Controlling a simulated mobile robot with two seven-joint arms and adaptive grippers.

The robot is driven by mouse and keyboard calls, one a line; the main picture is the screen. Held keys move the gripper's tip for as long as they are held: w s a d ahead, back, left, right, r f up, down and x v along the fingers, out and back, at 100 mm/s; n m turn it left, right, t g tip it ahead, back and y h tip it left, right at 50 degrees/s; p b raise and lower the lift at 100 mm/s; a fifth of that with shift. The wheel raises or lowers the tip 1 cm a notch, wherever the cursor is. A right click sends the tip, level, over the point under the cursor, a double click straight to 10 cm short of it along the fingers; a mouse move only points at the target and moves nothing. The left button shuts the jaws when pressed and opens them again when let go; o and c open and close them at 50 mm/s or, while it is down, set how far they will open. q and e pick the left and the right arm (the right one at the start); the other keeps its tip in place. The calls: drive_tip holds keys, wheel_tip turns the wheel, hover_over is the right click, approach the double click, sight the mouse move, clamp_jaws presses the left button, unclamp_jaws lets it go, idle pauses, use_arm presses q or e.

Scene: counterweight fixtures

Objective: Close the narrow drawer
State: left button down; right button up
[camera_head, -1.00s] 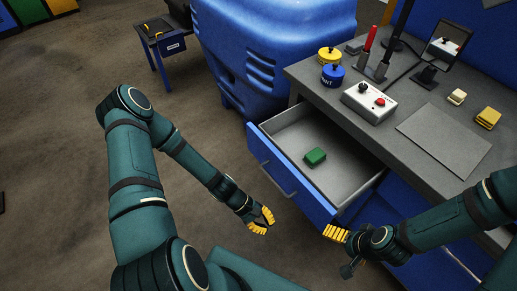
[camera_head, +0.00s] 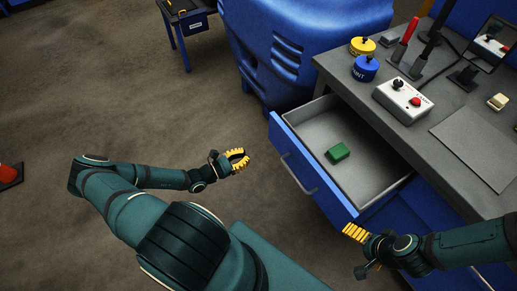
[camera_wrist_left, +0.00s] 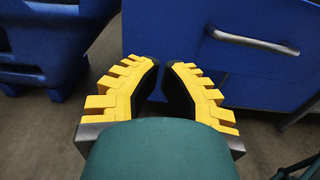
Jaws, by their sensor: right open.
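The drawer (camera_head: 291,165) with a blue front and grey inside stands pulled out from the workbench. A silver handle (camera_head: 298,174) is on its front; the left wrist view also shows this handle (camera_wrist_left: 253,42). A green block (camera_head: 338,152) lies inside. My left gripper (camera_head: 243,158) is empty, to the left of the drawer front and apart from it. Its yellow fingers (camera_wrist_left: 163,66) have their tips close together with a small gap. My right gripper (camera_head: 350,231) is open near the front right corner of the drawer; whether it touches is unclear.
The grey workbench top (camera_head: 470,145) holds a control box (camera_head: 402,100) with a red button, a blue canister (camera_head: 366,69) and a yellow canister (camera_head: 362,47). A large blue container (camera_head: 300,50) stands behind the drawer.

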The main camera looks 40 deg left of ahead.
sight(278, 140)
use_arm(q)
drive_tip(key=b+x, duration=0.1)
drive_tip(key=x, duration=1.2)
drive_tip(key=shift+d+b, duration=0.1)
drive_tip(key=shift+b, duration=0.25)
use_arm(e)
drive_tip(key=shift+f, duration=0.85)
use_arm(q)
drive_tip(key=shift+w, duration=0.1)
use_arm(e)
drive_tip(key=shift+d, duration=0.1)
